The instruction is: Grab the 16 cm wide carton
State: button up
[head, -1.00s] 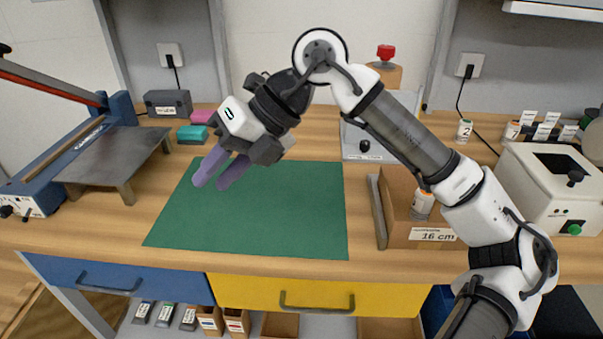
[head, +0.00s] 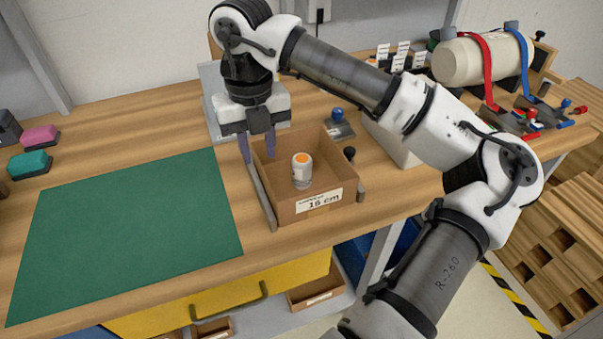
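The carton (head: 318,213) is an open brown box with a white label that reads 16 cm. It stands on the bench right of the green mat. A white bottle with an orange top (head: 302,170) stands inside it. My gripper (head: 258,151) points down at the carton's back left corner. Its two purple fingers are apart, one left of the carton's left wall and one near or over its inner side. I cannot tell whether either finger touches the wall. The fingertips are partly hard to make out.
A grey bar (head: 262,200) lies along the carton's left side. The green mat (head: 130,230) is bare. Pink (head: 40,136) and teal (head: 30,165) blocks lie at left.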

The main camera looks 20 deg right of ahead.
aim_at(263, 170)
jog(key=shift+d+f+p, duration=0.2)
jog(key=shift+f+p, duration=0.65)
jog(key=shift+f, duration=2.05)
grip_shut()
